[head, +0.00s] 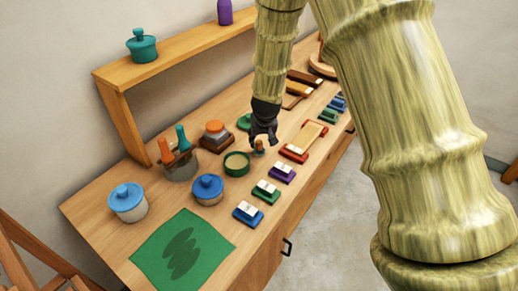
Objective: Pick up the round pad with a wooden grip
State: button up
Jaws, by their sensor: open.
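A small round thing with a brown wooden-looking knob (259,147), which looks like the round pad with its grip, stands on the wooden bench, partly hidden by my gripper. My gripper (263,138) is black, points down and is right over this knob. Its jaws are open. Its fingertips are at or just above the knob; I cannot tell whether they touch it. The lower part of the pad is small and hard to make out.
A shelf (175,57) rises behind.

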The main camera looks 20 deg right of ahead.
aim_at(259, 142)
jog(key=shift+w+a+f+p, duration=0.1)
jog(key=shift+w+f+p, duration=0.35)
jog(key=shift+f, duration=0.15)
jog(key=shift+w+a+f+p, duration=0.1)
jog(key=shift+w+f+p, duration=0.3)
jog(key=shift+f, duration=0.15)
jog(key=shift+x, duration=1.1)
jog(key=shift+s, duration=0.1)
jog(key=shift+c, duration=0.2)
jog(key=c, duration=1)
jog(key=shift+r+b, duration=1.2)
jog(key=shift+r, duration=3.8)
